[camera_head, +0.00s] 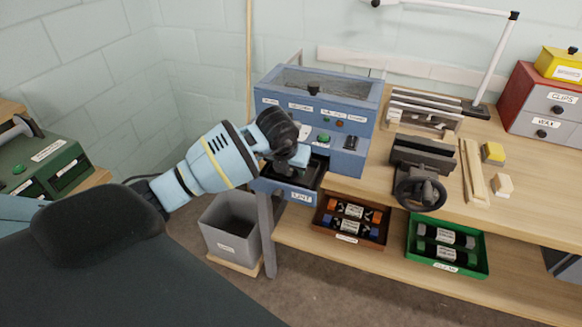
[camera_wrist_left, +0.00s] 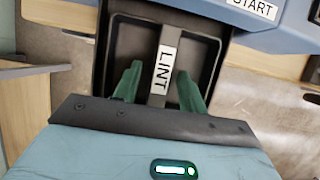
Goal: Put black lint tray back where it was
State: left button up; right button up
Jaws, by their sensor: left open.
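The black lint tray (camera_head: 315,175) is at the lower front of the blue machine (camera_head: 352,160), above a blue panel labelled LINT. In the left wrist view the tray (camera_wrist_left: 135,45) is a shallow black box with a central bar carrying a white LINT label (camera_wrist_left: 165,68). My left gripper (camera_wrist_left: 160,88) is open, its green fingers pointing into the tray on either side of the bar, with gaps showing. In the head view the left gripper (camera_head: 298,158) partly covers the tray. How fully the tray sits in the machine is hard to tell. My right gripper is not in view.
A grey bin (camera_head: 232,222) stands on the floor below the machine. A brown tray (camera_head: 350,220) and a green tray (camera_head: 447,242) with rolls are on the lower shelf. A black handwheel vise (camera_head: 420,190) stands on the bench to the right.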

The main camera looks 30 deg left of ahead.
pick_arm(q)
jog(key=p+v, duration=0.1)
jog(key=v, duration=1.1)
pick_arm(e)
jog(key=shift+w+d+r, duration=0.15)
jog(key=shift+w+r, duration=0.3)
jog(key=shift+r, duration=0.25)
pick_arm(q)
jog(key=shift+r, duration=0.1)
